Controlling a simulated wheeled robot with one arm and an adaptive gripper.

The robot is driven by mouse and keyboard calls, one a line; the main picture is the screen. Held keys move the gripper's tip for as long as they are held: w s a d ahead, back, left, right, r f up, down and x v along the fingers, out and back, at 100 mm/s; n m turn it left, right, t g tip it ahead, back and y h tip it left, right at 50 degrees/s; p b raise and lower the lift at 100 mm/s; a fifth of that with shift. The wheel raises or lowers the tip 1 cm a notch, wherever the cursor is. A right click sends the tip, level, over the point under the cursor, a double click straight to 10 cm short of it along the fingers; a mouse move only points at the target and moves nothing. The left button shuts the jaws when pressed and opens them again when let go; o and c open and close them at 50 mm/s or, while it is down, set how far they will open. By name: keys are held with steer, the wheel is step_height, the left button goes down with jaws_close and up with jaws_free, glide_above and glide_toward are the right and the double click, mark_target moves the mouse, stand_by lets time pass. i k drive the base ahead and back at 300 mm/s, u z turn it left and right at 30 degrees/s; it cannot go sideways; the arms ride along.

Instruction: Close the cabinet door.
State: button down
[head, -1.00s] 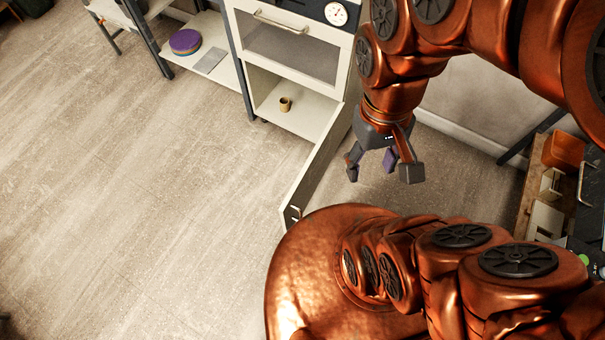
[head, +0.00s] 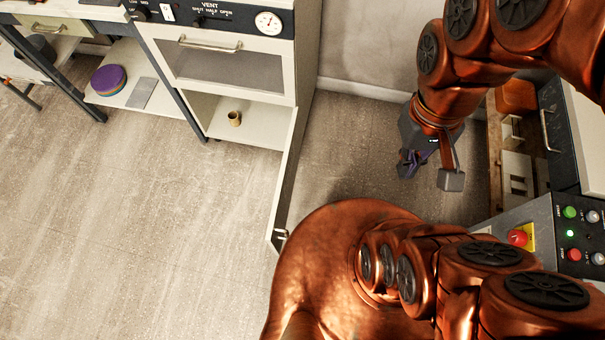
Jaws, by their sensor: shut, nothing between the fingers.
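The cabinet door (head: 286,180) is a pale, narrow panel standing open. It swings out from the right edge of the cabinet (head: 254,127) toward my base, with a small dark handle (head: 281,235) near its free end. The cabinet's lower compartment is open to view and holds a small brass cup (head: 234,118). My gripper (head: 430,172) is shut and empty, pointing down. It is in the picture to the right of the door, clearly apart from it. My base hides some floor near the door's free end.
An oven-like unit (head: 230,65) with a bar handle and dial sits above the compartment. A low shelf at left holds purple discs (head: 108,79). A control box (head: 550,235) with coloured buttons and a wooden shelf stand at right. Floor (head: 130,230) left of the door is clear.

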mark_target(276, 229)
steer(key=z, duration=1.3)
steer(key=k, duration=1.1)
steer(key=u, duration=2.15)
